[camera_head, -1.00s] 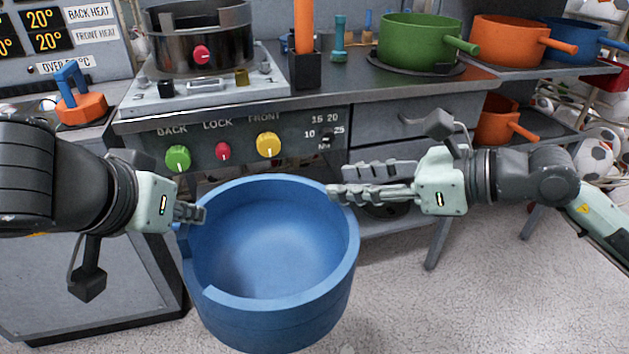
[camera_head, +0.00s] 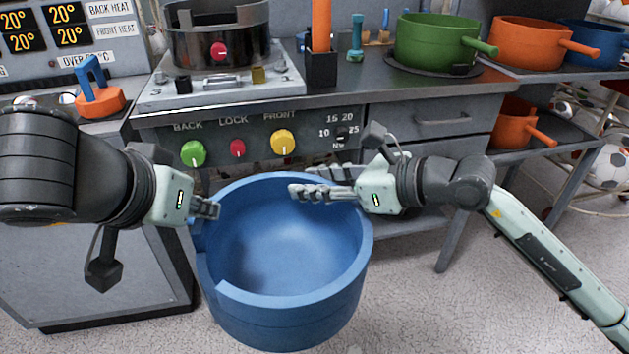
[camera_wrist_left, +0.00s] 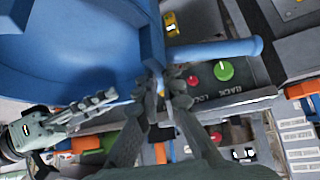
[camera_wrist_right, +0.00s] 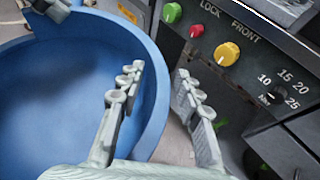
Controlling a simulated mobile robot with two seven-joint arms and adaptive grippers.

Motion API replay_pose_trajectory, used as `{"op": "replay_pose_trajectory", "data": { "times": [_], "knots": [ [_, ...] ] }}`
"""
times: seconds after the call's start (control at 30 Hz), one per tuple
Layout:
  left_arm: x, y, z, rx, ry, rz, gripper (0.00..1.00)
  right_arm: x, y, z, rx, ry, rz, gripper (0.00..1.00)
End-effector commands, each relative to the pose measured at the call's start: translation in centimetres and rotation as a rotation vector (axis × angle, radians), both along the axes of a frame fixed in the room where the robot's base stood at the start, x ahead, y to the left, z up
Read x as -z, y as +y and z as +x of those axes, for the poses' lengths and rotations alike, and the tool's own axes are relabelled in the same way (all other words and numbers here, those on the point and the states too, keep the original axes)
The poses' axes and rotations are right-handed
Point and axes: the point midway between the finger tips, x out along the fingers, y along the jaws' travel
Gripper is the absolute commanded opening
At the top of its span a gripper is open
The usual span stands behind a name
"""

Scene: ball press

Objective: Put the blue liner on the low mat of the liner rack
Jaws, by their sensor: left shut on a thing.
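The blue liner (camera_head: 285,320) is a large open round tub with a notch in its near left rim, held in front of the counter. My left gripper (camera_head: 207,208) is shut on its left side; the left wrist view shows the fingers (camera_wrist_left: 163,75) against a blue upright part. My right gripper (camera_head: 303,182) is open at the back right rim. In the right wrist view its fingers (camera_wrist_right: 160,72) are apart, one over the inside of the liner (camera_wrist_right: 60,110) and one outside. I cannot make out the low mat of the liner rack.
The counter front with coloured knobs (camera_head: 283,142) is close behind the liner. A green pan (camera_head: 430,40) stands on a dark mat, with orange pans (camera_head: 528,45) and a blue pan (camera_head: 590,42) on shelves at right. Open floor (camera_head: 480,310) lies at front right.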

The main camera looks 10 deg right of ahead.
Motion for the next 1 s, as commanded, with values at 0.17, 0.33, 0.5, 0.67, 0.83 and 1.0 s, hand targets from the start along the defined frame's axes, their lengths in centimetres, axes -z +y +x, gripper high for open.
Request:
{"op": "replay_pose_trajectory", "data": {
  "times": [0.17,0.33,0.5,0.67,0.83,1.0],
  "knots": [
    [-0.14,-0.05,0.06,0.000,-0.003,-0.003,0.00,-0.02,-0.02,-0.01,0.000,0.000,0.000,0.12],
    [-0.12,-0.04,0.02,0.001,-0.002,-0.002,0.00,-0.01,-0.09,0.04,0.002,-0.001,-0.001,0.00],
    [-0.09,-0.03,-0.01,0.001,-0.002,-0.001,0.00,0.00,-0.16,0.08,0.004,0.000,-0.002,0.00],
    [-0.07,-0.03,-0.04,0.001,-0.001,-0.001,0.23,-0.19,-0.13,0.11,0.004,-0.003,0.002,0.00],
    [-0.03,-0.04,-0.06,0.001,0.001,-0.001,0.31,-0.20,-0.07,0.07,0.002,-0.003,0.004,0.00],
    [-0.11,-0.02,-0.02,0.001,0.000,-0.001,0.31,-0.20,-0.03,0.02,0.001,-0.003,0.004,0.00]
  ]
}}
